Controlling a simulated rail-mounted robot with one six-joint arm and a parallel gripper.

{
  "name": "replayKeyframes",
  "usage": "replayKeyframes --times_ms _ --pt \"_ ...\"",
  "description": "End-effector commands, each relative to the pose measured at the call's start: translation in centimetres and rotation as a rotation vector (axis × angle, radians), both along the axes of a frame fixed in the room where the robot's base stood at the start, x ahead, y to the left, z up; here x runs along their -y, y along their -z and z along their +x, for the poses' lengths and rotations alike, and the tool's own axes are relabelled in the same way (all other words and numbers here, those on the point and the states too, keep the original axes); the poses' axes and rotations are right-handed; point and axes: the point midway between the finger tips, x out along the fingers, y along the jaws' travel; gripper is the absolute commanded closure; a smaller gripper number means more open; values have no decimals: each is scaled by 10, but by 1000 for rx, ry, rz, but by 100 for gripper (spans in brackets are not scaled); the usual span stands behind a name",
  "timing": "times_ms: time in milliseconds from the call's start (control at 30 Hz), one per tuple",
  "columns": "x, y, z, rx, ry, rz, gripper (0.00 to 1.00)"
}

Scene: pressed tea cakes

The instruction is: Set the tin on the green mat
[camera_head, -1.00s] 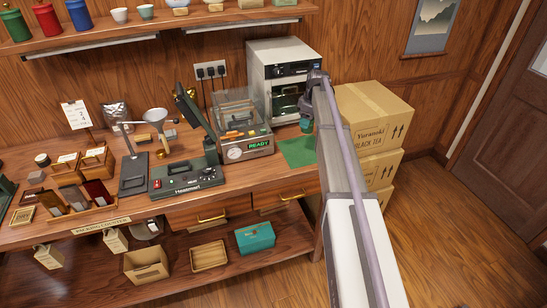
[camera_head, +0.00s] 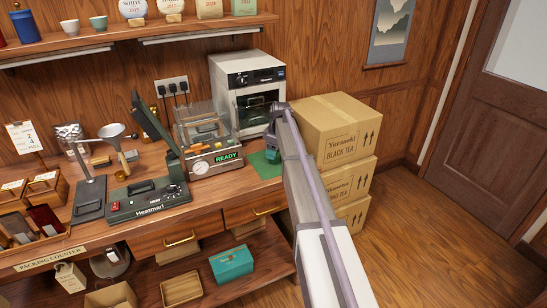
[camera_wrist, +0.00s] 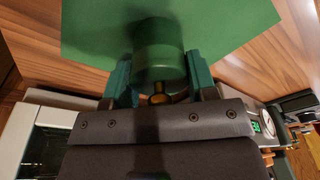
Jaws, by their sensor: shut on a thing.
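The tin is a small green cylinder (camera_wrist: 158,58) with a brass-coloured knob at its gripper end. My gripper (camera_wrist: 160,85) is shut on it, one finger on each side. In the head view my gripper (camera_head: 271,142) is over the green mat (camera_head: 262,168), at the right end of the counter, with the tin (camera_head: 271,155) below it. The mat (camera_wrist: 100,25) lies behind the tin's far end in the wrist view. The tin is over the mat; I cannot tell whether it touches it. My arm hides part of the mat's right side.
A white oven (camera_head: 243,75) stands behind the mat. Stacked cardboard boxes (camera_head: 335,130) stand to the right, beyond the counter. A dark sealer (camera_head: 148,203) is further left.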

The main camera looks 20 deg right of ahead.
Motion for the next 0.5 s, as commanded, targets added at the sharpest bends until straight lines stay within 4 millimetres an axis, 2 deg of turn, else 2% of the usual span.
replayKeyframes --times_ms 267,300,500 --pt "0 3 0 0 0 0 72" --pt "0 1 0 0 0 0 44" --pt "0 1 0 0 0 0 25"
